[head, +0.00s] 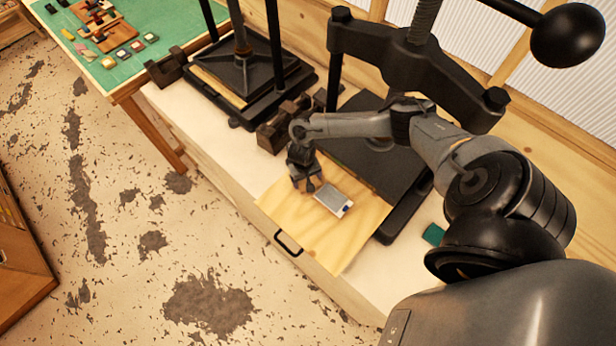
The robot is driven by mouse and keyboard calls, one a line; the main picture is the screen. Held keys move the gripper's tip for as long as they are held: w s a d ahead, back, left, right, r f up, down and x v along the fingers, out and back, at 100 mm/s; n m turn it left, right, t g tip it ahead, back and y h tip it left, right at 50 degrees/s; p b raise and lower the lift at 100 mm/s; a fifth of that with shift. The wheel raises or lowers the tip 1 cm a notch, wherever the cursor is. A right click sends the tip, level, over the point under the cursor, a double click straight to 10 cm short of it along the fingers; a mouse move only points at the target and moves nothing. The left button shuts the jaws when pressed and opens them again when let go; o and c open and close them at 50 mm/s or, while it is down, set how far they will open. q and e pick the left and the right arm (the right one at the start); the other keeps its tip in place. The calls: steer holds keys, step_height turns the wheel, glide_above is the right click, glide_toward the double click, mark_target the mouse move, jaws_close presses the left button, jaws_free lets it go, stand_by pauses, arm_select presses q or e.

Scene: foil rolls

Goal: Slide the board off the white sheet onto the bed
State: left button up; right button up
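A light plywood board (348,228) lies across the pale cabinet top, its front corner reaching the cabinet's front edge. Its back edge lies by the black flat bed (400,185) of the right-hand press. My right gripper (308,184) points down over the left part of the board, beside that object. Its fingertips are too small to show whether they are open or touching the board. I cannot make out a separate white sheet. My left gripper is not in view.
The press frame (400,55) with its screw and ball-ended handle (566,35) rises behind my arm. A second black press (245,75) stands left. Dark blocks (285,125) lie between them. A small green item (434,234) lies right. A green-topped table (120,40) is at far left.

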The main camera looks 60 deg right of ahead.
steer(key=shift+w+a, duration=0.25)
steer(key=shift+w, duration=0.05)
steer(key=o, duration=0.9)
steer(key=shift+r, duration=0.15)
steer(key=r, duration=1)
steer(key=shift+w+a+r+p, duration=0.2)
steer(key=shift+a+r+p, duration=0.05)
steer(key=shift+p, duration=0.05)
